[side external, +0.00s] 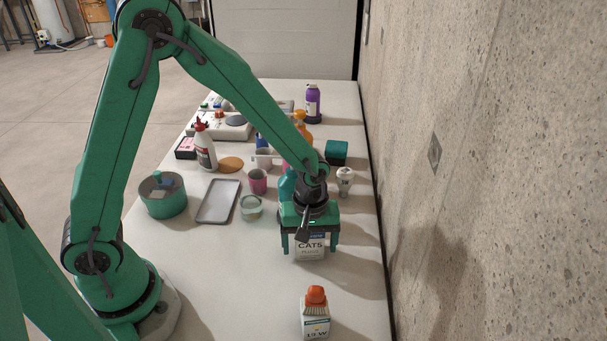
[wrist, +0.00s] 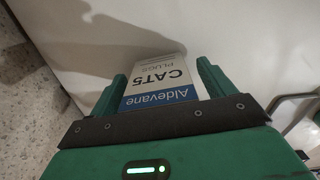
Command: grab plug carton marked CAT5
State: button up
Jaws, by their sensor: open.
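The carton marked CAT5 (side external: 310,246) is white with a blue band and stands on the white table in the side view. In the wrist view the carton (wrist: 160,82) lies between the two green fingers, its blue band reading "Aldevane" and its label reading "CAT5 PLUGS". My gripper (side external: 309,250) is open and above the table, with one finger on each side of the carton. In the wrist view my gripper (wrist: 160,90) shows a small gap near the right finger; contact on the left side is unclear. The carton's upper part is hidden by my gripper in the side view.
Behind my gripper are a white fitting (side external: 345,181), a glass jar (side external: 251,208), a pink cup (side external: 258,181) and a grey tray (side external: 218,202). A concrete wall (side external: 480,170) runs along the right.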

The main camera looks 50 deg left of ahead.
jog(key=shift+f, duration=0.15)
jog(key=shift+c, duration=0.2)
jog(key=c, duration=1.1)
jog(key=shift+r, duration=0.7)
notch_tip(320, 180, up, 3)
jog(key=shift+d+r, duration=0.1)
jog(key=shift+d, duration=0.05)
jog(key=s+d+r, duration=0.6)
jog(key=s+d, duration=0.1)
jog(key=s, duration=0.1)
jog(key=shift+s+d+r, duration=0.2)
jog(key=shift+s+d, duration=0.05)
jog(key=shift+d, duration=0.1)
